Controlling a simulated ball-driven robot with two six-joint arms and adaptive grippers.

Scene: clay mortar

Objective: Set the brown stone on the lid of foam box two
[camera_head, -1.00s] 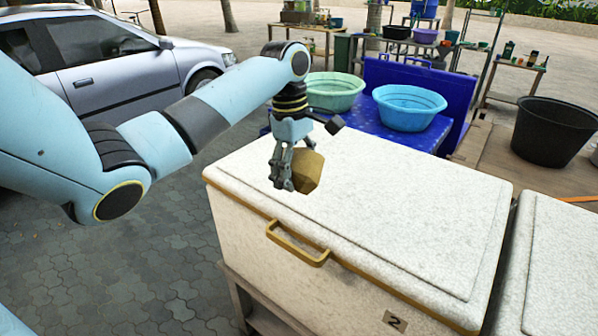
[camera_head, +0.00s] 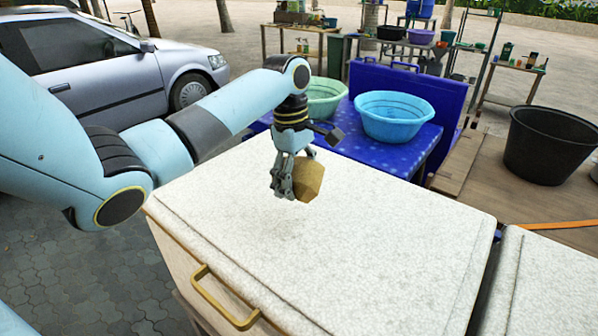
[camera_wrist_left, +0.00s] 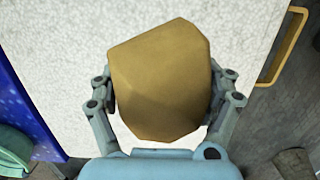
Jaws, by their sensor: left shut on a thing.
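The brown stone (camera_head: 308,180) is a faceted tan-brown block. My left gripper (camera_head: 287,188) is shut on it, with a finger on each side, as the left wrist view shows the stone (camera_wrist_left: 160,80) between the fingers (camera_wrist_left: 165,110). The foam box (camera_head: 330,245) is white and speckled with a flat lid and a brass-coloured handle (camera_head: 222,300). The stone is over the far left part of this lid. A faint shadow lies on the lid below it, and it appears to be held above the surface. My right gripper is not in view.
A second white foam box (camera_head: 555,285) stands close on the right. Behind are a blue table (camera_head: 400,155) with a green basin (camera_head: 325,98) and a blue basin (camera_head: 394,116), and a black tub (camera_head: 550,140). A silver car (camera_head: 110,75) is at the left. Most of the lid is clear.

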